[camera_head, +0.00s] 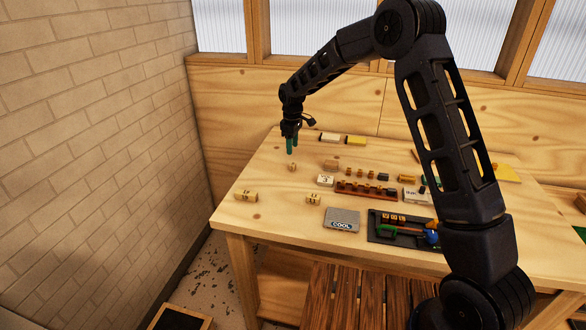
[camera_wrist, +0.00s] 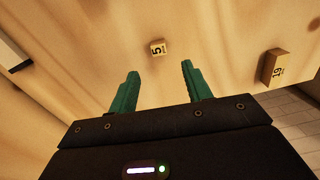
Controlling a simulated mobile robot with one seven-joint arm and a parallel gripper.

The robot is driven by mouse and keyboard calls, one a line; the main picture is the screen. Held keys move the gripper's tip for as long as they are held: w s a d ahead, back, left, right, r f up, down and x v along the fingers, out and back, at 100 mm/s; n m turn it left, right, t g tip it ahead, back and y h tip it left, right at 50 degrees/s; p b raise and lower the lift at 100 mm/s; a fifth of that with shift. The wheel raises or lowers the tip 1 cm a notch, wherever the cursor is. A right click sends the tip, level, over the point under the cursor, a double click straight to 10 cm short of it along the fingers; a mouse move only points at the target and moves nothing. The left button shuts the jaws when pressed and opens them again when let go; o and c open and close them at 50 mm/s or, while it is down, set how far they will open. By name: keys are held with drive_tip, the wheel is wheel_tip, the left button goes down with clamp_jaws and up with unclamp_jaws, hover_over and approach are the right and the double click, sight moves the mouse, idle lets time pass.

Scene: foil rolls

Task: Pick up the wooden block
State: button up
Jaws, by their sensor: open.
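A small wooden block (camera_head: 292,167) with a dark mark stands on the table, just below my gripper (camera_head: 291,146) in the head view. Other wooden blocks are near: a plain one (camera_head: 331,164) and a larger one marked "19" (camera_wrist: 275,68). I cannot tell from marks alone which one the task names.
The wooden table (camera_head: 262,170) is clear around the small block. A numbered block (camera_head: 246,196) lies at the left and another (camera_head: 313,199) near the front. A grey "COOL" box (camera_head: 342,219), a dark tray (camera_head: 382,236) and a brown rack (camera_head: 366,189) stand to the right.

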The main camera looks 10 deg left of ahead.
sight(293, 164)
wheel_tip(293, 164, down, 8)
drive_tip(key=shift+w+d+f, duration=0.1)
drive_tip(key=shift+f, duration=0.15)
drive_tip(key=c, duration=1.1)
